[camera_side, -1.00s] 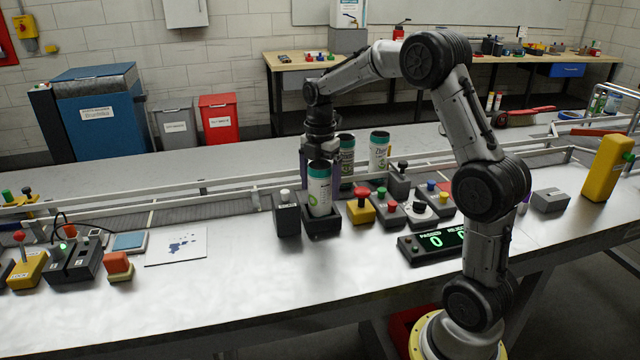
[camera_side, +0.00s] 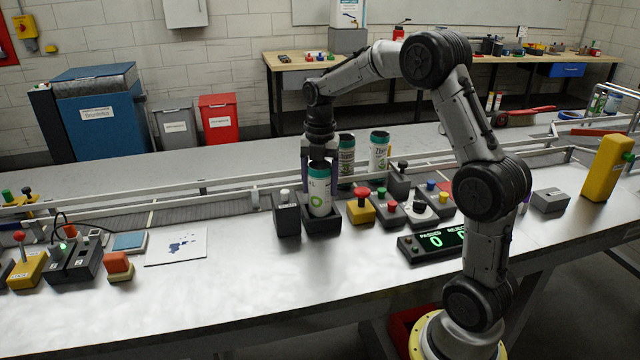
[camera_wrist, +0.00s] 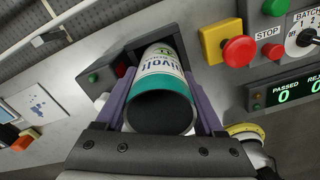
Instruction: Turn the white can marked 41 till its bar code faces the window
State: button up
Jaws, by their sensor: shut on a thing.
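A white can (camera_side: 319,190) with a green band at its top stands upright in a black square holder (camera_side: 321,222) on the bench. My gripper (camera_side: 319,175) comes down from above and is shut on the can's upper part. In the wrist view, its purple-grey fingers lie on both sides of the can (camera_wrist: 162,62), whose dark open top faces the camera. Part of a printed name shows on the label. I cannot read the mark 41 or see a bar code. A dark box with a white knob (camera_side: 286,213) stands left of the holder; I cannot make out a window on it.
Two similar cans (camera_side: 379,152) stand behind, near the conveyor rail. A red stop button on a yellow box (camera_side: 361,204) is close on the right, with several button boxes beyond. A counter display (camera_side: 437,241) lies front right. The bench front is clear.

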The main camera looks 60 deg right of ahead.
jog(key=shift+n, duration=2.5)
jog(key=o, duration=1.3)
notch_tip(320, 180, up, 14)
jog(key=shift+f, duration=0.1)
